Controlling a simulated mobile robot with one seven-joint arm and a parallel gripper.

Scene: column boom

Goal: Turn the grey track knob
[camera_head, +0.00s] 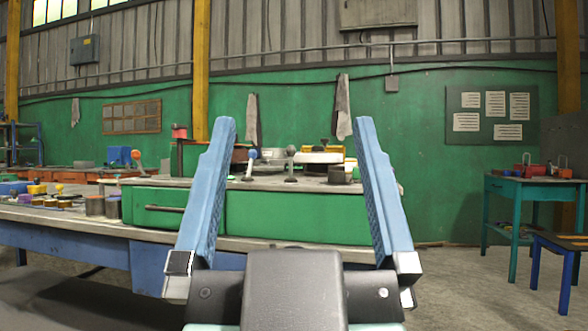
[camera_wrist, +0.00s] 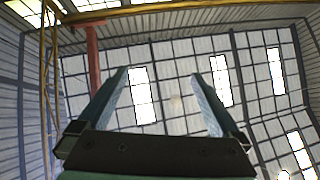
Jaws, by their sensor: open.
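My gripper (camera_head: 295,122) is open and empty, its two blue fingers raised and wide apart in front of the bench. In the wrist view my gripper (camera_wrist: 172,75) also shows open, with only the roof behind it. Between the fingers in the head view, farther back, a small grey ball knob (camera_head: 291,150) stands on a short stalk on the green bench unit's top. It may be the grey track knob, but it is too small to be sure. A blue ball knob (camera_head: 252,154) stands to its left. My gripper is apart from both.
A green bench unit (camera_head: 270,218) with a drawer stands on the long table. Cylinders (camera_head: 95,205) stand at left. A teal table (camera_head: 515,190) and blue stool (camera_head: 560,245) are at right, with clear floor before them.

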